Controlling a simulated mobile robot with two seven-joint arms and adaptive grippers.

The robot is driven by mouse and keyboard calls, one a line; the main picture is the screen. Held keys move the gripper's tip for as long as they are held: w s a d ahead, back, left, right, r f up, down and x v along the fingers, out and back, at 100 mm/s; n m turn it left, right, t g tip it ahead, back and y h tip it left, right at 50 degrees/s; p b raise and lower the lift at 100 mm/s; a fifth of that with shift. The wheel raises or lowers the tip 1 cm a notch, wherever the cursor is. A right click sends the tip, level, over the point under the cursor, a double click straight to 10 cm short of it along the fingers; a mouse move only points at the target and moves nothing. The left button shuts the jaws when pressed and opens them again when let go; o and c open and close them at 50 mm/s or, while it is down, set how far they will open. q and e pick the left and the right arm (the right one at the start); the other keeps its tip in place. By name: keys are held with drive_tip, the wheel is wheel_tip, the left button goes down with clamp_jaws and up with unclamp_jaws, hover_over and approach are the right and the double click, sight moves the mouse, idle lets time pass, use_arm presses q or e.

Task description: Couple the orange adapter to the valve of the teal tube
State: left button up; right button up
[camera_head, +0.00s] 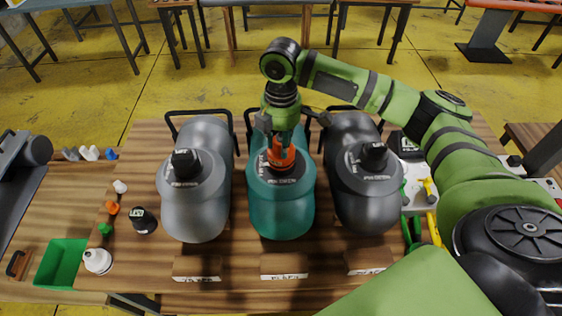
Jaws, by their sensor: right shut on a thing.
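My right gripper (281,146) points down over this valve and is shut on the orange adapter (281,158). The orange adapter is at the valve's top, roughly upright; the gripper fingers hide part of it. I cannot tell whether it is fully seated on the valve or just above it. My left gripper is not in view.
Grey tubes with black caps stand at left (195,205) and right (367,200). Small white, orange and green fittings (113,208), a black cap (144,220) and a green tray (62,263) are at left. Labelled wooden blocks (284,267) line the front.

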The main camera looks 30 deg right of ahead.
drive_tip(key=shift+f, duration=0.85)
idle(0.9)
drive_tip(key=shift+m, duration=0.7)
drive_tip(key=m, duration=0.2)
drive_tip(key=shift+m, duration=0.3)
drive_tip(key=shift+m, duration=2.1)
drive_tip(key=m, duration=0.4)
